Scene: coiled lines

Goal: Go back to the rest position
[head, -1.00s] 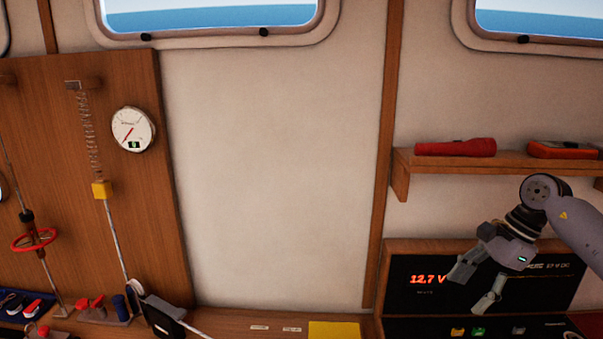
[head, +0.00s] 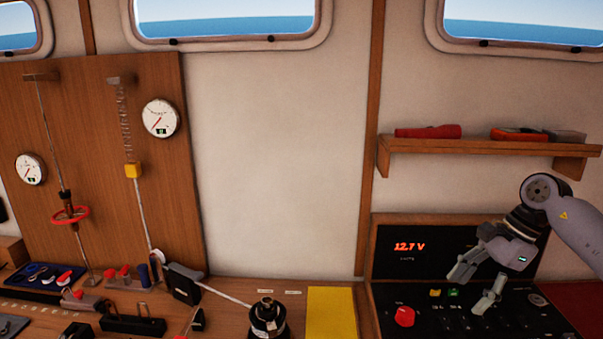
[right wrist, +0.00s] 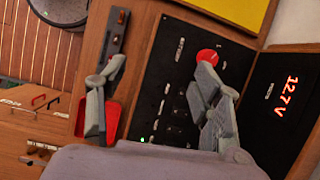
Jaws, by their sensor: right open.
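My right gripper (head: 473,284) is at the right of the head view, in front of the black electrical panel (head: 388,298). Its two grey fingers are spread apart with nothing between them. In the right wrist view the fingers of my right gripper (right wrist: 160,100) also stand wide apart, with the panel behind them. One finger overlaps the red knob (right wrist: 207,57) there; the picture does not show whether they touch. The red knob (head: 404,316) stands clear of the fingers in the head view. My left gripper is not in view.
A wall shelf (head: 480,146) holds a red torch (head: 428,132). A yellow sheet (head: 331,314) lies left of the panel, beside a black round device (head: 267,318). A wooden board (head: 90,130) with gauges is at the left. The wall between is bare.

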